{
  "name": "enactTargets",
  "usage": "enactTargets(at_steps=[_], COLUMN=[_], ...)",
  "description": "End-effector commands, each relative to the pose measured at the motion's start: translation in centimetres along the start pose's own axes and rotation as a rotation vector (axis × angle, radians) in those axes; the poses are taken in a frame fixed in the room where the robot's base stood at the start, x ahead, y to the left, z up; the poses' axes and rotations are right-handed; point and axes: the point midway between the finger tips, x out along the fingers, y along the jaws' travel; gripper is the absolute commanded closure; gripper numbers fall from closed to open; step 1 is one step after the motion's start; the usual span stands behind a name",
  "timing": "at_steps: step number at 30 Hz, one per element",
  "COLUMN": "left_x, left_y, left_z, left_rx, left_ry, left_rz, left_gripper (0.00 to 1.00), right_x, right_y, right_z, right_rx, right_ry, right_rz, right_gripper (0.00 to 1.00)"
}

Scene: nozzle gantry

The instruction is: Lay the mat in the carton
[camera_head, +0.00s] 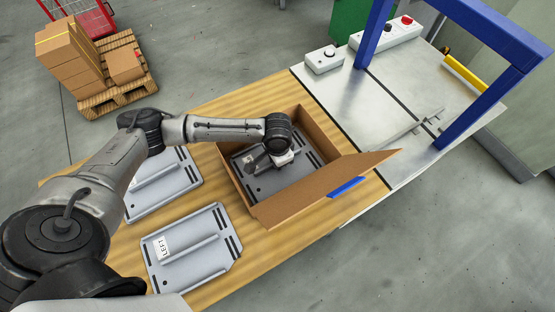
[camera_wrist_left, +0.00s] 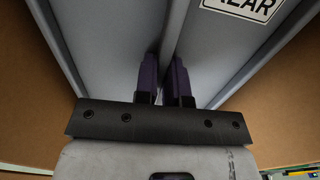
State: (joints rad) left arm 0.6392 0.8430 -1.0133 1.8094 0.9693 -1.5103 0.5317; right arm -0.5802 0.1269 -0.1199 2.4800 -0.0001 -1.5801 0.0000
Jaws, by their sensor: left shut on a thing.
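The open brown carton (camera_head: 297,200) stands on the wooden table top, with a flap sticking out at its right. A grey ribbed mat (camera_head: 262,186) lies inside it, between the carton walls, and looks about level. In the left wrist view this mat (camera_wrist_left: 115,40) carries a label partly cut off, reading like "REAR". My left gripper (camera_head: 262,161) reaches down into the carton. In the wrist view its purple fingers (camera_wrist_left: 166,80) are shut on the mat's raised middle rib. Whether the mat touches the carton floor cannot be seen. My right gripper is not in view.
A grey mat labelled "LEFT" (camera_head: 208,258) lies on the wooden table (camera_head: 275,250) in front of the carton. A blue gantry frame (camera_head: 490,35) stands on the metal table at right.

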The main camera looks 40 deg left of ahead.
Motion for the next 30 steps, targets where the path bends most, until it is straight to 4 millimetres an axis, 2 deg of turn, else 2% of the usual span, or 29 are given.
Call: enactTargets(at_steps=[7,8,15,24,30], left_x=[0.1,0.2,0.2,0.1,-2.8], left_y=[0.0,0.0,0.0,0.0,-0.1], left_z=[0.0,0.0,0.0,0.0,0.0], left_rx=[-0.001,-0.001,-0.001,0.0,-0.001], left_ry=[0.001,0.0,0.0,0.001,0.002], left_rz=[0.001,0.001,0.0,-0.001,-0.001], left_gripper=[1.0,0.88,0.65,0.64,0.64], right_x=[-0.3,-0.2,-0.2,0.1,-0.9], right_y=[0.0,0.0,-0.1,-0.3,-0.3], right_z=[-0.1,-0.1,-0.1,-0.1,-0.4], right_rx=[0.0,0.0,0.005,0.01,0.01], right_ry=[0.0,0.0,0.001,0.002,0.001], right_rz=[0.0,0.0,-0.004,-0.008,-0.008], right_gripper=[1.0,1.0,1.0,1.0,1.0])
